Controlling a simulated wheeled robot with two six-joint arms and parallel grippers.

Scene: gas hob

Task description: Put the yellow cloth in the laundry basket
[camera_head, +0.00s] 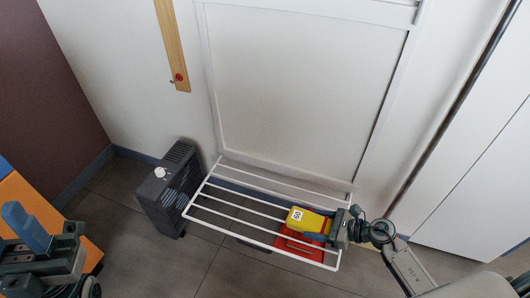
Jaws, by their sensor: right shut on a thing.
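The yellow cloth (300,217), with a white label marked 60, is at the right part of the white wire rack. My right gripper (330,229) comes in from the right and is shut on it; its fingers hide part of the cloth. My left gripper (48,244) is at the lower left, far from the cloth, with blue finger parts; I cannot tell whether it is open or shut. I see no thing that is clearly a laundry basket.
The white wire rack (226,208) juts out from the pale wall panel. A red cloth (297,247) is at its right part, below the yellow one. A dark grey slotted box (160,198) with a white knob stands left of the rack. An orange surface (32,210) is at lower left.

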